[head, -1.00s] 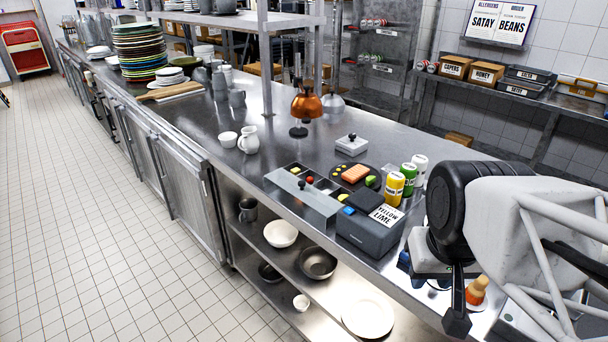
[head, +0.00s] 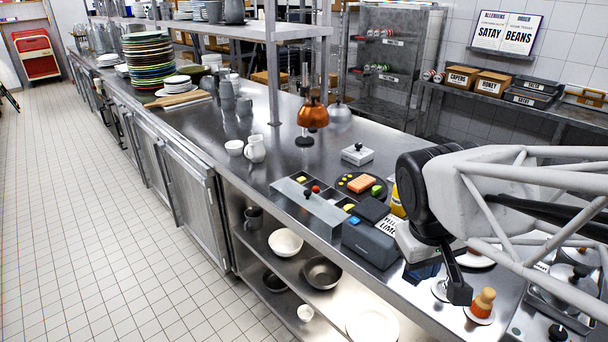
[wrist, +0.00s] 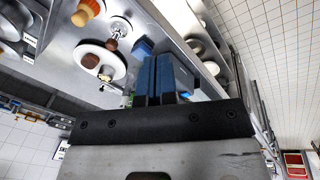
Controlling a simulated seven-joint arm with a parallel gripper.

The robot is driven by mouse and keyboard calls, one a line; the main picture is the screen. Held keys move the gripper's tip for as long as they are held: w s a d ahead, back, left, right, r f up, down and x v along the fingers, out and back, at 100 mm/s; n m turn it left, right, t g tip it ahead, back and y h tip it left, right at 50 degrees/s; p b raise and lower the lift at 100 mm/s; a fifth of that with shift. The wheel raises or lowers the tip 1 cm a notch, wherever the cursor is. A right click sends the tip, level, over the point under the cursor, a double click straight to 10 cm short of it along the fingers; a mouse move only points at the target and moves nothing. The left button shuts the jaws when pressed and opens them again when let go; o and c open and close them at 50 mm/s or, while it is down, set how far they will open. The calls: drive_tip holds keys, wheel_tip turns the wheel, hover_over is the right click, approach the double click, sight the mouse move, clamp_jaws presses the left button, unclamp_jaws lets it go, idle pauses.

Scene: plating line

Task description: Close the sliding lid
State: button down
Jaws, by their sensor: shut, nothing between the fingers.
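A long metal bin (head: 330,225) stands on the steel counter in the head view. Its grey lid with a black knob (head: 307,194) lies over part of it. My gripper (head: 424,272) is to the right of the bin, beyond the grey labelled box, low over the counter and apart from the lid. Its blue fingers (wrist: 154,78) are together and empty in the wrist view. I cannot identify the lid in the wrist view.
A grey box (head: 370,243) labelled yellow and lime stands between my gripper and the bin. Behind are a dark round plate (head: 347,187) with coloured pieces, a white knobbed box (head: 357,154) and a copper lamp (head: 312,114). An orange-and-wood piece (head: 482,304) stands right of my gripper.

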drive_tip(key=w+a+f+n+g+h, duration=0.1)
drive_tip(key=w+a+n+h, duration=0.15)
drive_tip(key=w, duration=0.35)
drive_tip(key=w+a+f+n+h, duration=0.1)
drive_tip(key=w+a+n+h, duration=0.1)
drive_tip(key=w+n, duration=0.25)
drive_tip(key=n+t+h, duration=0.7)
drive_tip(key=n+t, duration=0.2)
drive_tip(key=n, duration=0.6)
approach(305, 193)
drive_tip(key=v, duration=0.7)
drive_tip(key=shift+w+d+r+y, duration=0.15)
drive_tip(key=shift+d+y, duration=0.05)
drive_tip(key=shift+y, duration=0.05)
drive_tip(key=shift+w+d, duration=0.1)
drive_tip(key=shift+d, duration=0.05)
drive_tip(key=x, duration=1.3)
drive_tip(key=shift+w+d, duration=0.15)
drive_tip(key=shift+d, duration=0.15)
